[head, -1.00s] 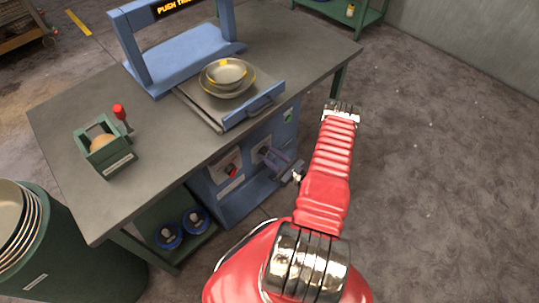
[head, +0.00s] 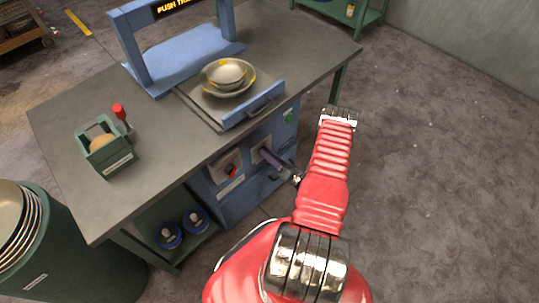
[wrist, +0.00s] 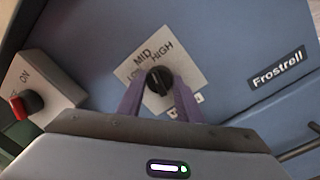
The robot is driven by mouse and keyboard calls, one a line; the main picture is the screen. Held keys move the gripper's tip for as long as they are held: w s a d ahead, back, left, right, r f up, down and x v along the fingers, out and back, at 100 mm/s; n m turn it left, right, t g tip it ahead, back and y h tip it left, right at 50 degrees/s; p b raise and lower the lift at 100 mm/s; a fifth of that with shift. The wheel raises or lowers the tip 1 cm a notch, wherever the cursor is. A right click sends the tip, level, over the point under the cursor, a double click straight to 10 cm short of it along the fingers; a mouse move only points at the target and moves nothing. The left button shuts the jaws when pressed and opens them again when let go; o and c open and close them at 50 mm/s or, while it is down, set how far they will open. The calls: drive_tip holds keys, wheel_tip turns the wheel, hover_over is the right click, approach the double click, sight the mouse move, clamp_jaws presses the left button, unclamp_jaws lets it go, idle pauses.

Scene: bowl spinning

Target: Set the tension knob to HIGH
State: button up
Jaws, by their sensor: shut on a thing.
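The black tension knob (wrist: 159,80) sits on a pale plate (wrist: 185,68) marked LOW, MID and HIGH, on the blue machine front. My gripper (wrist: 157,88) has its two purple fingers on either side of the knob and is shut on it. A small pale mark on the knob faces up and left, roughly towards MID, but its exact setting is hard to read. In the head view my gripper (head: 270,157) reaches the panel from the right, seen edge-on, and hides the knob.
A red ON switch (wrist: 27,104) is left of the knob; it also shows in the head view (head: 231,171). A green button (head: 289,117) is to the right.

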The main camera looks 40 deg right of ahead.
drive_tip(key=m, duration=0.3)
drive_tip(key=m+h, duration=0.1)
drive_tip(key=m, duration=0.2)
drive_tip(key=shift+d+f+m, duration=0.1)
drive_tip(key=shift+d+m, duration=0.1)
drive_tip(key=shift+m, duration=0.1)
idle(0.3)
drive_tip(key=o, duration=1.1)
drive_tip(key=shift+a, duration=0.1)
drive_tip(key=shift+c, duration=0.2)
drive_tip(key=shift+s, duration=0.1)
drive_tip(key=s+f, duration=0.1)
drive_tip(key=s, duration=1.2)
drive_tip(key=shift+s, duration=0.3)
drive_tip(key=shift+f, duration=0.1)
